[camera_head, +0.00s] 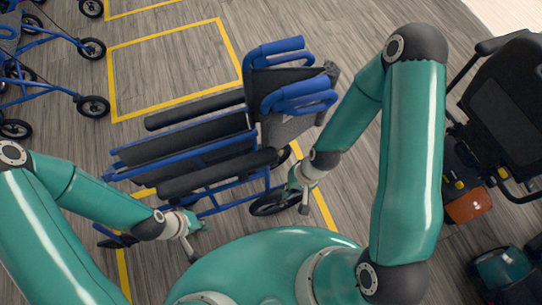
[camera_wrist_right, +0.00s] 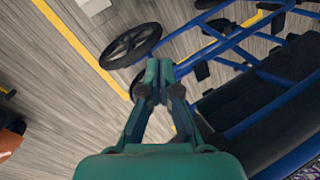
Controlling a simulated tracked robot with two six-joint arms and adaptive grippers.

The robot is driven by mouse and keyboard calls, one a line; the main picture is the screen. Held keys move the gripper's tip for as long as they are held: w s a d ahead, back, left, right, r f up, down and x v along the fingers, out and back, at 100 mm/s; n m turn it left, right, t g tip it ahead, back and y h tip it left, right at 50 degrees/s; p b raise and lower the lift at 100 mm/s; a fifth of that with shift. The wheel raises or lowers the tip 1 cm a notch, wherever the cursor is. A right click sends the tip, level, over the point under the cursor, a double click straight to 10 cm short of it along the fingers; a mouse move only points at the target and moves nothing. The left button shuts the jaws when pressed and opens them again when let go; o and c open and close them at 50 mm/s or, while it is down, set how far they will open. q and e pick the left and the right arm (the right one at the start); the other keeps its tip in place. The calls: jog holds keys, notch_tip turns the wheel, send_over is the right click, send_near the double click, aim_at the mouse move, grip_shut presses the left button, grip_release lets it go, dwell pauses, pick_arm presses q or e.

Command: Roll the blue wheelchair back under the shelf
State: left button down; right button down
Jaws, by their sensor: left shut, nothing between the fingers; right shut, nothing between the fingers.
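The blue wheelchair (camera_head: 185,146) with black seat and armrests stands in the middle of the head view, its backrest and blue push handles to the right. My right gripper (camera_head: 304,204) is shut and empty, close beside the wheelchair's right end near a black wheel (camera_head: 270,203). In the right wrist view my shut right gripper (camera_wrist_right: 158,72) points toward the blue frame (camera_wrist_right: 262,70) and wheels; I cannot tell if it touches. My left gripper (camera_head: 196,250) is shut and empty, just in front of the wheelchair's near side. No shelf is visible.
Blue rollators (camera_head: 40,75) stand at the upper left. A black-seated mobility scooter (camera_head: 505,105) stands at the right. Yellow lines (camera_head: 112,85) mark bays on the wood-look floor (camera_head: 185,62); the bay behind the wheelchair is clear.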

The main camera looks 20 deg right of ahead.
jog(key=w+d+r+m+y+b, duration=0.1)
jog(key=w+d+r+m+b, duration=0.2)
jog(key=w+d+m+b, duration=0.25)
jog(key=w+d+r+m+y+b, duration=0.1)
jog(key=w+d+r+m+y, duration=0.1)
jog(key=r+m, duration=0.3)
jog(key=w+d+r+m+y+b, duration=0.1)
jog(key=w+r+m+y, duration=0.15)
jog(key=r, duration=0.45)
jog(key=s+a+r+x, duration=0.1)
jog(key=x, duration=1.1)
jog(key=shift+a+g+b, duration=0.3)
jog(key=shift+a+b, duration=0.1)
jog(key=shift+a, duration=0.15)
jog(key=shift+s+a, duration=0.15)
